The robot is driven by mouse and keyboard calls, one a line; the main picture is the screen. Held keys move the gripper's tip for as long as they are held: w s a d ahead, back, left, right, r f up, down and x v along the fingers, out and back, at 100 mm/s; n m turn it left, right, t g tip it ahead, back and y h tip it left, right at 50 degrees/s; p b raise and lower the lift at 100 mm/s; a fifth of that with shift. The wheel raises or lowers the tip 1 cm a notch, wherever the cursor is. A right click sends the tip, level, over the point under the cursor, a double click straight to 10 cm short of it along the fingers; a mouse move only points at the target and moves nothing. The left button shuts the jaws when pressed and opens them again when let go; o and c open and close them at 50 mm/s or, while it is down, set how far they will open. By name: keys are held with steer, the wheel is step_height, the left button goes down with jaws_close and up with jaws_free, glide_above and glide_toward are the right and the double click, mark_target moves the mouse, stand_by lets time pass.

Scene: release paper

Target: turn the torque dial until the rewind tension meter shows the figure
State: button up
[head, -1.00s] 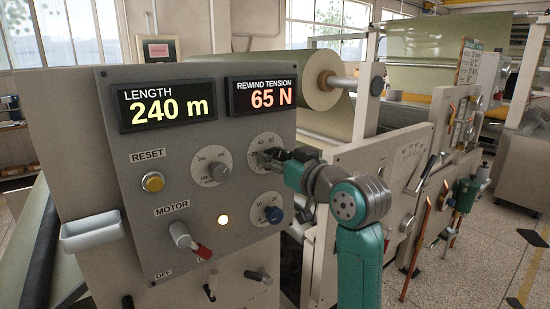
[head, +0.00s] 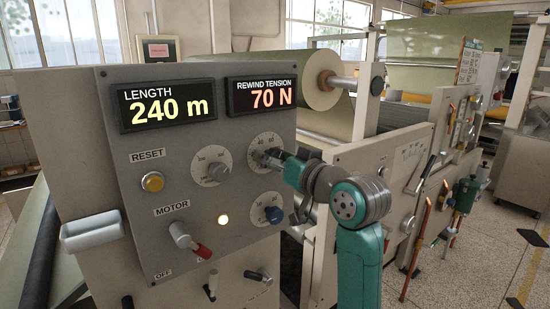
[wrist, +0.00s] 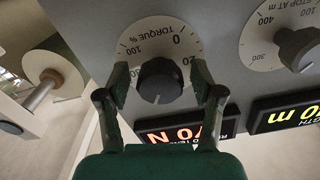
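The torque dial (wrist: 160,80) is a dark round knob on a white scale marked "TORQUE %". Its light pointer line faces the bottom of the wrist view, away from the 0. The rewind tension meter (head: 260,96) reads 70 N in orange figures.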

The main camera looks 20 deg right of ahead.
steer(key=v, duration=1.2)
stand_by(0.5)
